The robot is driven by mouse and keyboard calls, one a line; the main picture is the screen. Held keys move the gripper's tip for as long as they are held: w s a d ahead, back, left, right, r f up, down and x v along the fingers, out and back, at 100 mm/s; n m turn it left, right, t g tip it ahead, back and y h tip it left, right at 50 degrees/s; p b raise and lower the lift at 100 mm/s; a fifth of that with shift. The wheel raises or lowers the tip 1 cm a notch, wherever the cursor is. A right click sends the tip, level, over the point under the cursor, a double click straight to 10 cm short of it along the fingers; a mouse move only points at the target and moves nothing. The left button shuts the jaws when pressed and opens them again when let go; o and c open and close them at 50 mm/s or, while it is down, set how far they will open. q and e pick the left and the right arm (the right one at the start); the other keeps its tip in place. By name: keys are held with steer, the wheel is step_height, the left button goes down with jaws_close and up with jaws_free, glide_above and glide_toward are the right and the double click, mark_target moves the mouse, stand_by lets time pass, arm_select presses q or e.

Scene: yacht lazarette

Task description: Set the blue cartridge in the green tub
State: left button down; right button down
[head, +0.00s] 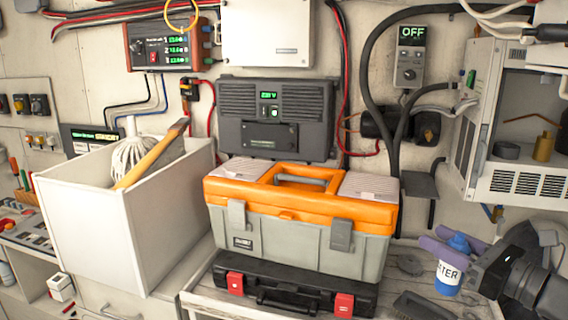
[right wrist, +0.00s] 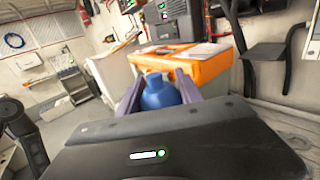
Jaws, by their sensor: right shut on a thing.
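The blue cartridge (head: 449,276) has a blue top and base and a white band with dark letters, part of which reads "TER". It is near the right side of the head view, roughly upright. My right gripper (head: 453,246) comes in from the right, its purple fingers shut on the cartridge near its top. In the right wrist view the cartridge (right wrist: 160,95) shows as a rounded blue top between the two fingers; its lower part is hidden. I cannot tell whether its base touches the bench. No green tub is visible. My left gripper is not in view.
An orange and grey toolbox (head: 300,240) stands on a black case (head: 280,292) left of the cartridge. A white bin (head: 100,220) with a mop head and wooden handle is further left. A dark brush (head: 422,306) lies near the cartridge. A vented white cabinet (head: 515,150) hangs above right.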

steer(key=s+a+f+n+g+y, duration=0.1)
steer(key=a+f, duration=0.3)
steer(key=f, duration=0.6)
steer(key=s+a+f+n+g+y, duration=0.1)
steer(key=a+f, duration=0.3)
steer(key=f, duration=0.7)
steer(key=a+f+n+g+y, duration=0.2)
steer(key=a+f+y, duration=0.1)
steer(key=f, duration=0.7)
steer(key=shift+s+a+f+g, duration=0.3)
steer(key=shift+s+a+f, duration=0.1)
steer(key=shift+a, duration=0.15)
